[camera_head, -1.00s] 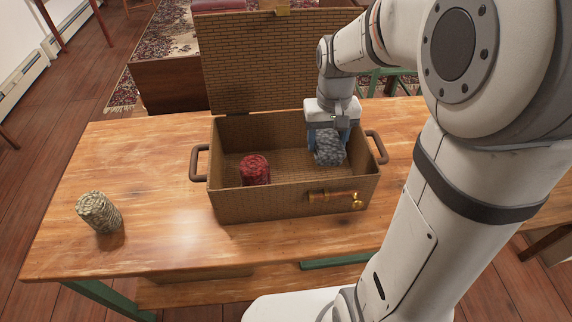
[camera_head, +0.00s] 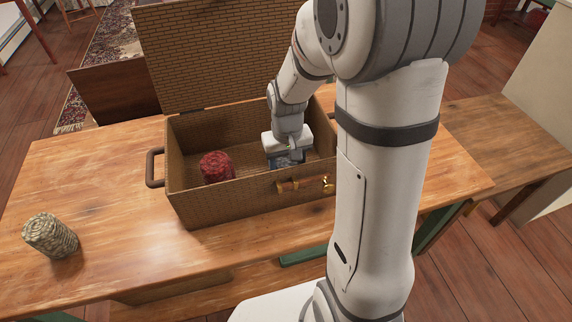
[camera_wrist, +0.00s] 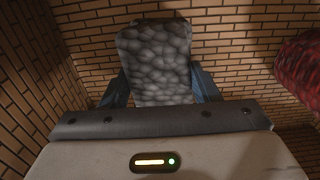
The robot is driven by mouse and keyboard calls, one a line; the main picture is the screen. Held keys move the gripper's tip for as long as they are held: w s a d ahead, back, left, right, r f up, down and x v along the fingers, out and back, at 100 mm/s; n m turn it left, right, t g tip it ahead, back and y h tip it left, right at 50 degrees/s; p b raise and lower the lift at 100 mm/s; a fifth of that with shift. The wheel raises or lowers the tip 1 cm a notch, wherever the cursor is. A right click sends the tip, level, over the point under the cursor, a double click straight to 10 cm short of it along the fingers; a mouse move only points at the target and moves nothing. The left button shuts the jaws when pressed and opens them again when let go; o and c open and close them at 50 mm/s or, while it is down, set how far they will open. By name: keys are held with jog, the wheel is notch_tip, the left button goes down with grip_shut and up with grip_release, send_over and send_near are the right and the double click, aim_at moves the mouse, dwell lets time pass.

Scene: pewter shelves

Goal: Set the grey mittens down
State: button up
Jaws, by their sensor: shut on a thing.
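The grey mittens (camera_wrist: 157,62) show in the wrist view as a grey, knobbly bundle between the two blue fingers of my gripper (camera_wrist: 158,88). My gripper is shut on them. In the head view my gripper (camera_head: 288,160) is down inside the open wicker basket (camera_head: 205,208), in its right part. There the mittens are mostly hidden behind the gripper and the basket's front wall. I cannot tell whether they touch the basket floor. A red knitted bundle (camera_head: 217,167) lies in the left part of the basket; it also shows at the right edge of the wrist view (camera_wrist: 302,68).
The basket's lid (camera_head: 205,55) stands open at the back. A beige knitted bundle (camera_head: 50,236) stands on the wooden table (camera_head: 130,240) at the left. The basket walls enclose my gripper closely. The table is clear between the beige bundle and the basket.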

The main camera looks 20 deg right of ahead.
aim_at(287, 163)
jog(key=shift+f, duration=0.2)
jog(key=o, duration=1)
notch_tip(287, 163, up, 12)
jog(key=p, duration=0.2)
jog(key=shift+r, duration=0.2)
